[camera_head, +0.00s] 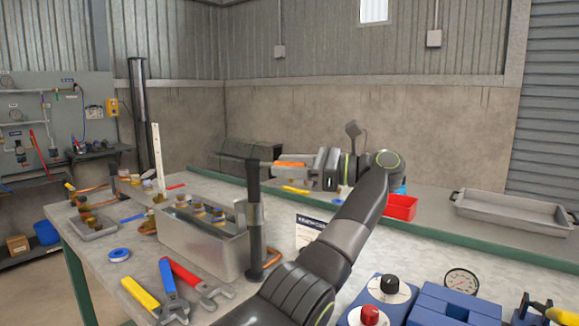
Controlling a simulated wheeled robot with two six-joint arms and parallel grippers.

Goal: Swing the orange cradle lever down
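My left gripper (292,165) is at the middle of the head view, pointing left, beside the top of a black upright post (255,215). An orange bar (290,164), which looks like the orange cradle lever, lies level along the gripper's fingers, its left end close to the post top. The fingers overlap the bar, and I cannot tell whether they grip it or only stand around or in front of it. The cradle itself is not clearly made out. My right gripper is not in view.
A grey metal tank (205,245) with brass fittings stands left of the post. Wrenches with red (190,272), blue and yellow handles lie in front. A red bin (400,207) and an empty grey tray (512,212) sit right. Blue blocks and a gauge (461,281) are at lower right.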

